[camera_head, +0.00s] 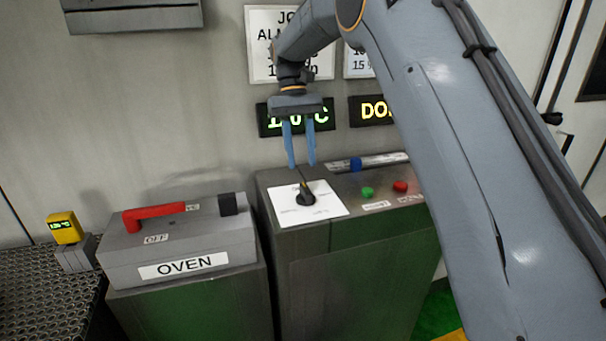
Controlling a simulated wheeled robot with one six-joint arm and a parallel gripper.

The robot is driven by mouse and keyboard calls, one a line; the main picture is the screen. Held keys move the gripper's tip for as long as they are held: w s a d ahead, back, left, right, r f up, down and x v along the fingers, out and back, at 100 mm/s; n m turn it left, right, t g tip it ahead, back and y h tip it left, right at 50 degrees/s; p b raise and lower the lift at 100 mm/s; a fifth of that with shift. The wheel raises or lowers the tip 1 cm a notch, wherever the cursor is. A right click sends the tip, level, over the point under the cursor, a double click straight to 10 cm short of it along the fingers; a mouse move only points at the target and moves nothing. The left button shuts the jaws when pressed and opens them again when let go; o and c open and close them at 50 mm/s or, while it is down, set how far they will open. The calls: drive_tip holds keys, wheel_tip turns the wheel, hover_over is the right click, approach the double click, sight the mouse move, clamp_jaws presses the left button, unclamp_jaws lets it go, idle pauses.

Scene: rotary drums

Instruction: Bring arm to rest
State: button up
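My arm (450,150) reaches in from the right and bends over toward the middle. My gripper (300,150) hangs from its end with two blue fingers pointing down. The fingers are a little apart with nothing visible between them. Just below the fingertips is a black rotary knob (306,196) on a white dial plate (328,208). The fingertips appear above the knob and apart from it.
A grey box marked OVEN (190,262) with a red lever (155,215) stands left of the knob cabinet (350,240). Green (367,192), red (400,186) and blue (356,164) buttons sit right of the dial. Lit displays (270,122) and signs hang on the wall behind.

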drive_tip(key=shift+w+r, duration=0.15)
drive_tip(key=shift+r, duration=0.35)
drive_tip(key=s+d+f+t, duration=0.1)
drive_tip(key=s+d+f, duration=0.1)
drive_tip(key=s+d, duration=0.1)
drive_tip(key=s+d+f+m+t, duration=0.1)
drive_tip(key=s+d+f, duration=0.1)
drive_tip(key=s+d, duration=0.1)
drive_tip(key=s+d+f+y, duration=0.1)
drive_tip(key=s+d+f, duration=0.2)
drive_tip(key=s+d, duration=0.1)
drive_tip(key=shift+d+m+t, duration=0.4)
drive_tip(key=shift+d, duration=0.3)
drive_tip(key=s+d+f+t, duration=0.1)
drive_tip(key=s+d+f, duration=0.2)
drive_tip(key=s, duration=0.5)
drive_tip(key=s+d+f+m+t, duration=0.1)
drive_tip(key=s+d+f, duration=0.2)
drive_tip(key=s, duration=0.5)
drive_tip(key=shift+s+d+f+m+t, duration=0.25)
drive_tip(key=shift+d+f+m+t, duration=0.05)
drive_tip(key=shift+d+t, duration=0.15)
